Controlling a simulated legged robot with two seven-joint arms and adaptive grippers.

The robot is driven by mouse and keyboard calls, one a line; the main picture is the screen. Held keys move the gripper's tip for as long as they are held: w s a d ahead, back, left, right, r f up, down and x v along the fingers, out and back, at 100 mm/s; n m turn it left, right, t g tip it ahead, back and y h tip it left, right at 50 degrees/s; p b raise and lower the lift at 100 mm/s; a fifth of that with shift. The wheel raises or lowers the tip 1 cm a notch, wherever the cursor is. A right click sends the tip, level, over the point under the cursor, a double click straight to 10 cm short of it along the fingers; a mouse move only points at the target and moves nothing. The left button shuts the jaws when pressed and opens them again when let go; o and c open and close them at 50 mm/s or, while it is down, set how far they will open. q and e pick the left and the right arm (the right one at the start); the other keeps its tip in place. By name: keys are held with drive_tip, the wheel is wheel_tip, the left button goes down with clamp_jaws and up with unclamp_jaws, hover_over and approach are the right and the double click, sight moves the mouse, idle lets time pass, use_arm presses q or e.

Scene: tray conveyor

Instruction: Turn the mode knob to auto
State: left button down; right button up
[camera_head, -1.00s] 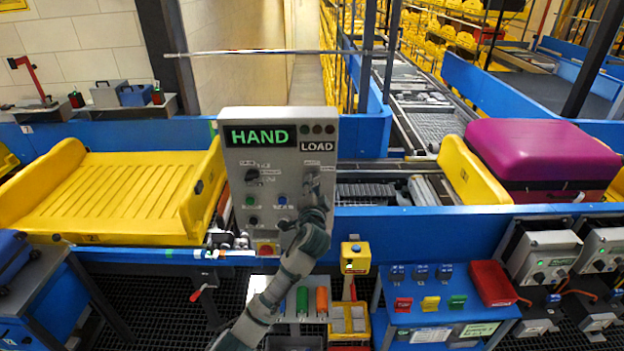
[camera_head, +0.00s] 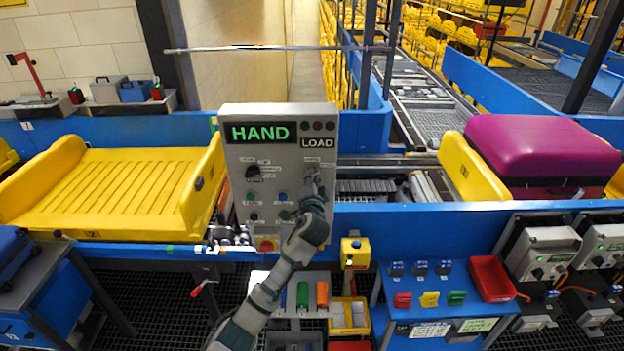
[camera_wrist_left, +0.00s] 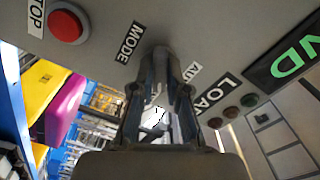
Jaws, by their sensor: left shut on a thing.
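The grey control panel (camera_head: 280,215) stands in the middle of the head view, with a lit green HAND display (camera_head: 260,133) and a LOAD sign (camera_head: 317,142). My left gripper (camera_head: 312,183) is at the panel's upper right, below the LOAD sign. In the left wrist view its fingers (camera_wrist_left: 160,75) are shut at the panel face beside the MODE label (camera_wrist_left: 130,42), around the mode knob. The fingers hide most of the knob, so its pointing direction cannot be read. An AUTO label (camera_wrist_left: 192,72) is partly covered by a finger. My right gripper is not in view.
A second black knob (camera_head: 253,173) and several buttons sit on the panel's left half. A red stop button (camera_wrist_left: 66,26) is near the gripper in the wrist view. A yellow tray (camera_head: 110,185) lies left; a purple suitcase (camera_head: 535,155) lies right. A yellow box (camera_head: 355,252) stands below the panel.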

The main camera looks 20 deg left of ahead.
use_arm(q)
drive_tip(key=shift+f, duration=0.2)
drive_tip(key=shift+d+f+n+b, duration=0.1)
drive_tip(key=shift+n+b, duration=1.2)
drive_tip(key=shift+n, duration=1.65)
drive_tip(key=shift+d+f+n+b, duration=0.1)
drive_tip(key=shift+n+b, duration=1.2)
drive_tip(key=shift+n, duration=1.65)
drive_tip(key=shift+a, duration=0.1)
drive_tip(key=c, duration=1.2)
unclamp_jaws()
drive_tip(key=shift+r, duration=0.1)
drive_tip(key=shift+o, duration=0.2)
drive_tip(key=v, duration=1.2)
